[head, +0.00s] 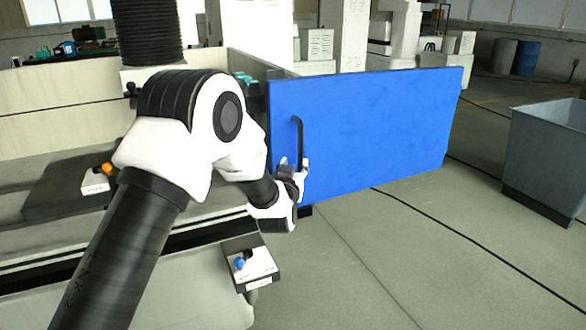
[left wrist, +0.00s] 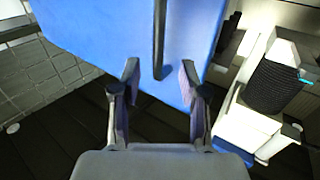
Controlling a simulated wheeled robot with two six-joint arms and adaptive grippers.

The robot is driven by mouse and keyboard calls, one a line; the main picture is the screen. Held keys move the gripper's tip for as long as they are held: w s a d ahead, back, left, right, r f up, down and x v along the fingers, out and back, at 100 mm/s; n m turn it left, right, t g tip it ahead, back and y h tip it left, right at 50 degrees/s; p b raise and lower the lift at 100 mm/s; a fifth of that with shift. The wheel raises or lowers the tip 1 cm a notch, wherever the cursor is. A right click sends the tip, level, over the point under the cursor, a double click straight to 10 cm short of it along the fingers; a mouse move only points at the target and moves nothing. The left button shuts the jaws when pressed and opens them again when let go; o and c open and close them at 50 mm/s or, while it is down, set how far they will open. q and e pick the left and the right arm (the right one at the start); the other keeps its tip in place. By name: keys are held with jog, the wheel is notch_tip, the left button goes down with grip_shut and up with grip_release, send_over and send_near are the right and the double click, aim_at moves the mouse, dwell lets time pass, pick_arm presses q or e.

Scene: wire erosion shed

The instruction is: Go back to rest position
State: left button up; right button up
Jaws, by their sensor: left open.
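My left gripper (head: 293,170) is at the near lower part of a blue door panel (head: 375,125), close to its dark vertical handle (head: 299,138). The gripper also shows in the left wrist view (left wrist: 159,85), with its two fingers spread apart. The lower end of the handle (left wrist: 159,45) appears between and beyond the fingertips there, and nothing is gripped. The blue panel (left wrist: 100,35) fills the upper part of that view. I cannot tell whether a finger touches the panel. My right gripper is in neither view.
A pale machine tub (head: 50,120) with a ledge stands at left. A white block with an orange knob (head: 95,182) sits on it. A box with a blue knob (head: 255,265) is below the gripper. A grey bin (head: 545,150) stands at right. Floor between is open, crossed by cables.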

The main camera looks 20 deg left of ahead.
pick_arm(q)
jog(key=shift+s+d, duration=0.15)
jog(key=shift+s, duration=0.55)
jog(key=s+d+f+m+g+h+p, duration=0.1)
jog(key=s+f+g+p, duration=0.15)
jog(key=s+f, duration=0.5)
jog(key=s+d+f+g+h+p, duration=0.1)
jog(key=s+f+g, duration=0.25)
jog(key=f, duration=0.65)
jog(key=s+d+f+m+g+h+p, duration=0.1)
jog(key=s+f+g+p, duration=0.1)
jog(key=s+f, duration=0.55)
jog(key=s+d+f+g, duration=0.1)
jog(key=s+f+g, duration=0.1)
jog(key=s, duration=0.7)
jog(key=s+d+f+g+h+p, duration=0.1)
jog(key=s+f+g, duration=0.2)
jog(key=s, duration=0.6)
jog(key=s+d+f+g+h, duration=0.1)
jog(key=s+d+f+g, duration=0.1)
jog(key=s, duration=0.7)
jog(key=f+g, duration=0.1)
jog(key=g, duration=0.1)
jog(key=shift+s+m+g, duration=0.3)
jog(key=shift+s+m, duration=0.1)
jog(key=shift+w, duration=0.1)
